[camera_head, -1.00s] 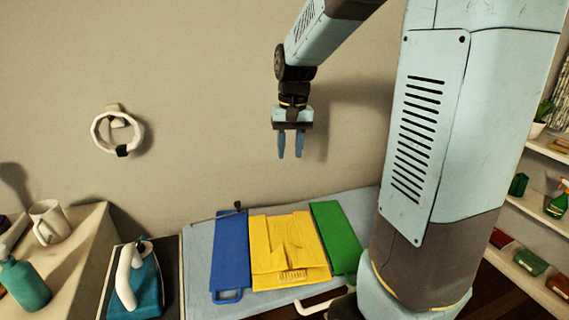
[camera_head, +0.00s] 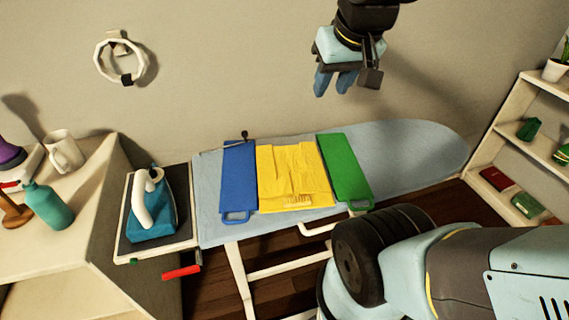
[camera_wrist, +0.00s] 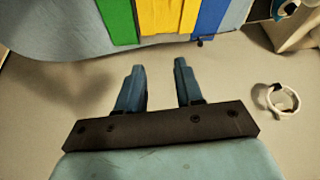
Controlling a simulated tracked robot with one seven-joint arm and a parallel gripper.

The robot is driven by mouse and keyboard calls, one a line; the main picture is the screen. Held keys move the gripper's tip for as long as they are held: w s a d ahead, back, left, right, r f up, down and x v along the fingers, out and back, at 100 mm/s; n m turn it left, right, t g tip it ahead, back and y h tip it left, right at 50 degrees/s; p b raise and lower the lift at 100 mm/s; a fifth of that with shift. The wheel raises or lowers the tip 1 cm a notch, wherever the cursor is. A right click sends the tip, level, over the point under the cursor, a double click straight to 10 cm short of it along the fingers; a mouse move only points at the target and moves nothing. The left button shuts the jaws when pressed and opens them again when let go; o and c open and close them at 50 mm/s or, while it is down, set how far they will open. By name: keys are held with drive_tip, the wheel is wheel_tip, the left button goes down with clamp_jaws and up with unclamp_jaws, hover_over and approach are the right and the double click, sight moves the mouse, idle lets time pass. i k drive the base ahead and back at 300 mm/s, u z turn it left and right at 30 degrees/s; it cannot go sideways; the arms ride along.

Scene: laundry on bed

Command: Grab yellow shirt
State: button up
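The yellow shirt (camera_head: 292,172) lies folded flat on the ironing board (camera_head: 415,150), between a blue folding board (camera_head: 238,180) and a green one (camera_head: 345,168). My gripper (camera_head: 334,84) is in the air above and behind the shirt, near the wall, well apart from it. In the wrist view my gripper (camera_wrist: 158,80) shows two blue fingers with a clear gap and nothing between them. The yellow shirt (camera_wrist: 168,16) shows there at the top edge, partly cut off, beyond the fingertips.
An iron (camera_head: 152,205) stands on the rest at the board's left end. A side table (camera_head: 95,205) with a teal bottle (camera_head: 48,203) and mug (camera_head: 65,152) is at left. Shelves (camera_head: 535,135) stand at right. The board's right end is clear.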

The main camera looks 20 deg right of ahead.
sight(287, 158)
drive_tip(key=k, duration=0.45)
drive_tip(key=z, duration=1.35)
drive_tip(key=k, duration=0.75)
drive_tip(key=u, duration=0.25)
drive_tip(key=i, duration=0.5)
drive_tip(key=u, duration=0.05)
